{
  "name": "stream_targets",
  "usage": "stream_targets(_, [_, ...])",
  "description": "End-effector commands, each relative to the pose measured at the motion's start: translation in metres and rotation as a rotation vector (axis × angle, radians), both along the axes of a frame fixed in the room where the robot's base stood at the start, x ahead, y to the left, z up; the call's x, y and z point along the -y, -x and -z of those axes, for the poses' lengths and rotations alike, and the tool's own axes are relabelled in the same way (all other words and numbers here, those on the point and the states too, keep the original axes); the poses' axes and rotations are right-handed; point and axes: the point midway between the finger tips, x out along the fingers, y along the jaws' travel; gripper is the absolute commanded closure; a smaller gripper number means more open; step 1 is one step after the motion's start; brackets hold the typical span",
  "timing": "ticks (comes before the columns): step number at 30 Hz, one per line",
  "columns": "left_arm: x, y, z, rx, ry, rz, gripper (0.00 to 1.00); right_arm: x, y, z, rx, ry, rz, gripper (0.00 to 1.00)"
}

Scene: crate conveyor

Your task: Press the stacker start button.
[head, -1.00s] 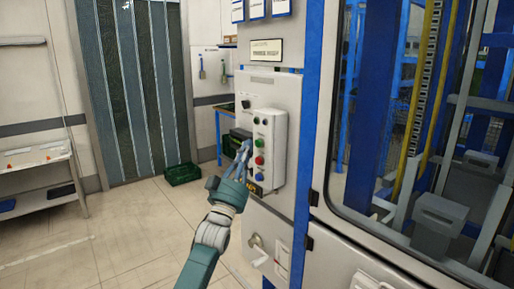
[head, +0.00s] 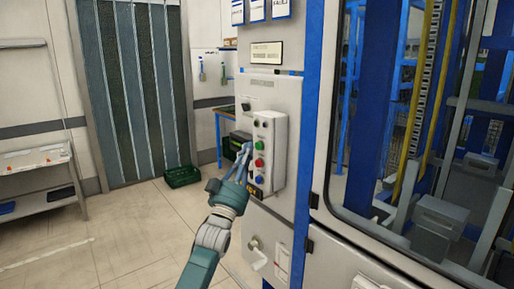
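A light grey control box (head: 272,141) is mounted on the white cabinet front. It has a dark knob (head: 264,123) at the top, then a green button (head: 260,145), a red button (head: 259,162) and a blue button (head: 259,179). Labels are too small to read. My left gripper (head: 246,149) points up at the box's left side, its fingertips just left of the green and red buttons in the picture. Its fingers come together at the tips and hold nothing. I cannot tell whether they touch the box. My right gripper is out of view.
A glazed machine enclosure with a blue frame (head: 312,105) stands to the right. A handle (head: 256,252) sticks out of the cabinet below the box. A green crate (head: 182,176) lies on the floor behind. A shelf (head: 38,160) is at the left; floor between is clear.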

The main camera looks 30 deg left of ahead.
Motion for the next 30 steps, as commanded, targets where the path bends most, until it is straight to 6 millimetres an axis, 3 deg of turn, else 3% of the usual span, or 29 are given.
stream_targets(30, [0.0034, -0.0079, -0.0001, 0.000, 0.000, 0.000, 1.00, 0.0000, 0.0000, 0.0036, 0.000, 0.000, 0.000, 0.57])
